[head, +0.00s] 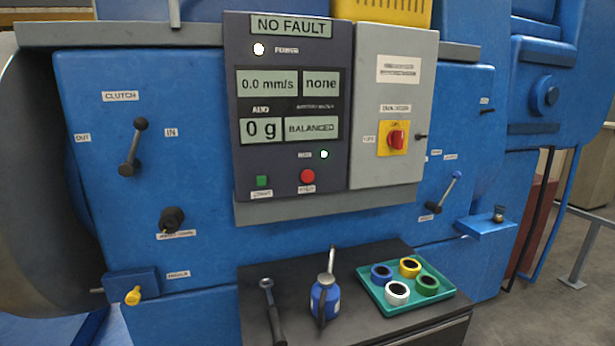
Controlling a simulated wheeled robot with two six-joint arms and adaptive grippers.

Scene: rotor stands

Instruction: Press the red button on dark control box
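The dark control box (290,165) is mounted upright on the front of a blue machine, in the upper middle of the head view. Its round red button (307,176) is low on its face, with a small label under it. The box's screens read "NO FAULT", "0.0 mm/s", "none", "0 g" and "BALANCED". A white lamp at the top and a green-white lamp above the red button look lit. Neither of my grippers is in view.
A grey box (380,168) with a red rotary switch (397,139) adjoins on the right. Below, a dark bench top (345,327) holds a wrench (270,305), a blue oil can (324,298) and a green tray (373,291) of coloured rings. Levers stick out at left and right.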

